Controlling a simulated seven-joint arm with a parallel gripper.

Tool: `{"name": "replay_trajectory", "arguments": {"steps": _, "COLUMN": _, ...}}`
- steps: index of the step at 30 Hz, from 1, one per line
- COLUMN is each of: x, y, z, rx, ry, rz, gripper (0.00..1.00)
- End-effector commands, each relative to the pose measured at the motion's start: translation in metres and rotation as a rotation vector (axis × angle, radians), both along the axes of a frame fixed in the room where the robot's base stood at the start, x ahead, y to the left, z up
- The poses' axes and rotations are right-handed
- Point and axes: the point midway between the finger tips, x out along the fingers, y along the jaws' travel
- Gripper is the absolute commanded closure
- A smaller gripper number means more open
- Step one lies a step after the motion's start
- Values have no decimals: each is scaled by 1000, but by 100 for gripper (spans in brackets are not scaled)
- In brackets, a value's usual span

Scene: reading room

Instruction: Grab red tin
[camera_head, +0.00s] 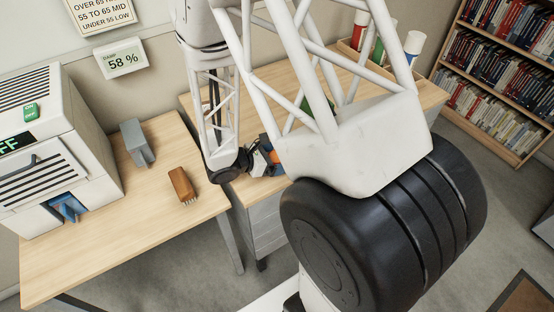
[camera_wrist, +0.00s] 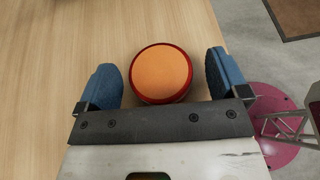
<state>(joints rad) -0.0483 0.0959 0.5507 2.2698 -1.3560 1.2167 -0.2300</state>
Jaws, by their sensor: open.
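The red tin (camera_wrist: 161,73) shows in the wrist view as a round tin with a red rim and a flat orange top, standing on the wooden tabletop. My gripper (camera_wrist: 163,68) is open, with one blue fingertip on each side of the tin and a visible gap on both sides. In the head view my gripper (camera_head: 265,160) is low over the left part of the right desk. Only a small orange patch of the tin (camera_head: 275,157) shows there; the rest is hidden by my gripper and arm.
A wooden brush (camera_head: 182,185) and a grey object (camera_head: 136,142) lie on the left table beside a white machine (camera_head: 62,150). Cylinders with red, green and blue sides stand in a wooden tray (camera_head: 345,48) at the back. The desk edge is close to the tin's right.

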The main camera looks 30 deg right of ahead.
Motion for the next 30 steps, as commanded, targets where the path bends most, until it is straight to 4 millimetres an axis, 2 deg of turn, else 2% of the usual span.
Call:
{"name": "replay_trajectory", "arguments": {"steps": 6, "x": -1, "y": -9, "z": -3, "rx": 0, "ry": -1, "rz": -1, "gripper": 7}}
{"name": "replay_trajectory", "arguments": {"steps": 23, "x": -1, "y": -9, "z": -3, "rx": 0, "ry": -1, "rz": 0, "gripper": 7}}
{"name": "replay_trajectory", "arguments": {"steps": 26, "x": -1, "y": -9, "z": -3, "rx": 0, "ry": -1, "rz": 0, "gripper": 20}}
{"name": "replay_trajectory", "arguments": {"steps": 30, "x": -1, "y": -9, "z": -3, "rx": 0, "ry": -1, "rz": 0, "gripper": 41}}
